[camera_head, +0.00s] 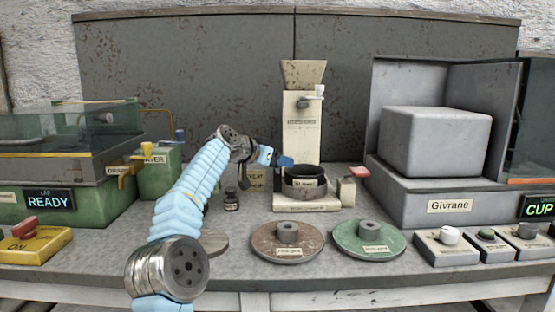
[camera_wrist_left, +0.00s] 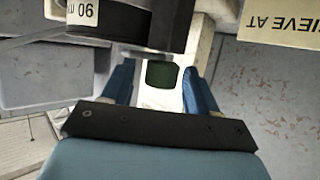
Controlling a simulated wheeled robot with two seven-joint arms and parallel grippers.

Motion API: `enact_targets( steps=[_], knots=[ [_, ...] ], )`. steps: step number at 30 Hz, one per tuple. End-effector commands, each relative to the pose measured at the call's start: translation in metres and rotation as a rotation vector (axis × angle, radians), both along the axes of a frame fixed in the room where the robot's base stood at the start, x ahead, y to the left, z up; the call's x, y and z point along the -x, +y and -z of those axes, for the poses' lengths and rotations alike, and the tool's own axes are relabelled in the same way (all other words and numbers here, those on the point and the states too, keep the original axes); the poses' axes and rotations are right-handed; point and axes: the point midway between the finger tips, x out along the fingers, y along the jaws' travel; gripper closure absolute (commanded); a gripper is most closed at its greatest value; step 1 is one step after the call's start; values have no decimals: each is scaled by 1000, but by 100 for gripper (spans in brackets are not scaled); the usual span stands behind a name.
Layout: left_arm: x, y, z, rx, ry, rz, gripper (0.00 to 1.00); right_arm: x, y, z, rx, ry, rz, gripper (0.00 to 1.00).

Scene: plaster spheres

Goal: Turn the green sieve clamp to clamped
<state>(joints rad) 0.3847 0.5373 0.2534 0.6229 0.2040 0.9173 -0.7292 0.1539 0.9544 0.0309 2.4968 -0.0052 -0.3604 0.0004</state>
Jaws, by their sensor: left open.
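My left gripper (camera_head: 285,161) is open, its blue fingers beside the left rim of the dark round sieve (camera_head: 305,182). In the left wrist view its fingers (camera_wrist_left: 160,76) stand apart, with a dark green piece (camera_wrist_left: 160,74) on a cream part between them. This looks like the green sieve clamp; whether the fingers touch it I cannot tell. In the head view I cannot make out the green clamp near the gripper. The sieve's dark body and white label (camera_wrist_left: 82,12) show at the upper left of the wrist view. My right gripper is not in view.
A brown disc (camera_head: 268,245) and a green disc (camera_head: 352,242) lie in front. A small dark bottle (camera_head: 231,201) stands left.

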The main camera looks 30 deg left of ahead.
Motion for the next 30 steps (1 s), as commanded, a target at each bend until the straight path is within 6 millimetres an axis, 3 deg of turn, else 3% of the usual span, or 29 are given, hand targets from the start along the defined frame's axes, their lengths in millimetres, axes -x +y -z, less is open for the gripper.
enact_targets(
  steps=[2, 12, 22, 30],
  knots=[
    [0, 0, 0, 0, 0, 0, 43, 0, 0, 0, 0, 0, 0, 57],
    [0, 0, 0, 0, 0, 0, 93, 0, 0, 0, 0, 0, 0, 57],
    [1, -1, 0, 0, 0, -52, 93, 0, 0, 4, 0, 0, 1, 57],
    [1, -3, 0, -3, -3, -229, 93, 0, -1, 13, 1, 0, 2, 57]
  ],
)
